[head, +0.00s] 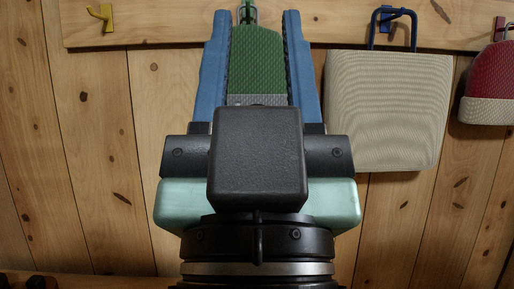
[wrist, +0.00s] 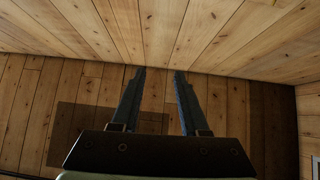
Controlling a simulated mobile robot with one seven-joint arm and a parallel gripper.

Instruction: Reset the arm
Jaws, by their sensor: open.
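My gripper (head: 256,20) points up in the middle of the head view, its two blue fingers spread apart. It also shows in the wrist view (wrist: 160,74), with nothing between the fingers. In the head view a green and grey item (head: 257,60) hangs behind the gap between the fingers; its lower part is hidden by my gripper. The wrist view does not show this item.
A wooden rail (head: 150,24) runs along the plank wall with an empty yellow hook (head: 101,16). A beige bag (head: 388,110) hangs from a blue hook (head: 395,18) to the right. A red and beige item (head: 490,82) hangs at the far right.

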